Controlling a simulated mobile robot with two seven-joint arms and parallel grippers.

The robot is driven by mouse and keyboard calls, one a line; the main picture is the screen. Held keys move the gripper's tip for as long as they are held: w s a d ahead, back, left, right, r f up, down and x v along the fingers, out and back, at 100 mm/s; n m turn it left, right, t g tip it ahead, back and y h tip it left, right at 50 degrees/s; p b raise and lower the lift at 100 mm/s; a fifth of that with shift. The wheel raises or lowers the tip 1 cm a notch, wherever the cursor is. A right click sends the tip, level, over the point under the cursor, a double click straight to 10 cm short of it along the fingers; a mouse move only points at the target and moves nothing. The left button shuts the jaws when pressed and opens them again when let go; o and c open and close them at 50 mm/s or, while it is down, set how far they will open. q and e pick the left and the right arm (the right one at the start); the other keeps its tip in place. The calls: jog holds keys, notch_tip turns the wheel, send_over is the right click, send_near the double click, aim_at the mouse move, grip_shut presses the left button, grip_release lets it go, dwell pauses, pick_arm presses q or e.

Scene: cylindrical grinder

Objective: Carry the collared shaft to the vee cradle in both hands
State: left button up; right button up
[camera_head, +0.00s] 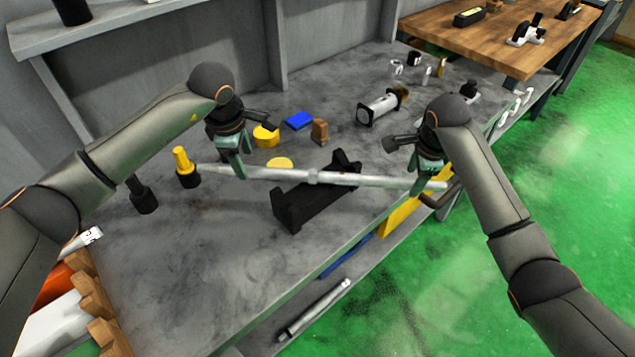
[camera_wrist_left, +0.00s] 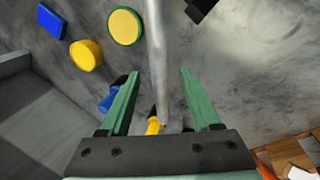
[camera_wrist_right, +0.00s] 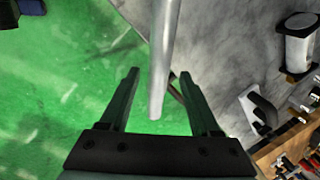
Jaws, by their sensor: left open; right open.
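The collared shaft (camera_head: 350,178) is a long silver bar with a collar near its middle. It spans between my two grippers and crosses over the black vee cradle (camera_head: 308,203) at an angle; I cannot tell whether they touch. My left gripper (camera_head: 238,168) is open near the shaft's left end, and in the left wrist view the shaft (camera_wrist_left: 158,45) runs between its fingers. My right gripper (camera_head: 424,180) is open near the right end, and in the right wrist view the shaft (camera_wrist_right: 163,50) reaches between its fingers. A dark corner of the cradle shows in the left wrist view (camera_wrist_left: 200,9).
A yellow-topped peg (camera_head: 184,165) and a black holder (camera_head: 143,197) stand left. Behind are a yellow piece (camera_head: 265,137), a blue block (camera_head: 299,121), a brown block (camera_head: 320,131) and a silver cylinder (camera_head: 380,108). The grey bench (camera_head: 225,265) has free room in front.

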jog(key=shift+r, duration=0.2)
pick_arm(q)
jog(key=v, duration=0.7)
pick_arm(e)
jog(key=v, duration=1.1)
jog(key=shift+r, duration=0.3)
jog(key=shift+s, duration=0.15)
pick_arm(q)
jog(key=shift+s+f, duration=0.1)
pick_arm(e)
jog(key=shift+s, duration=0.1)
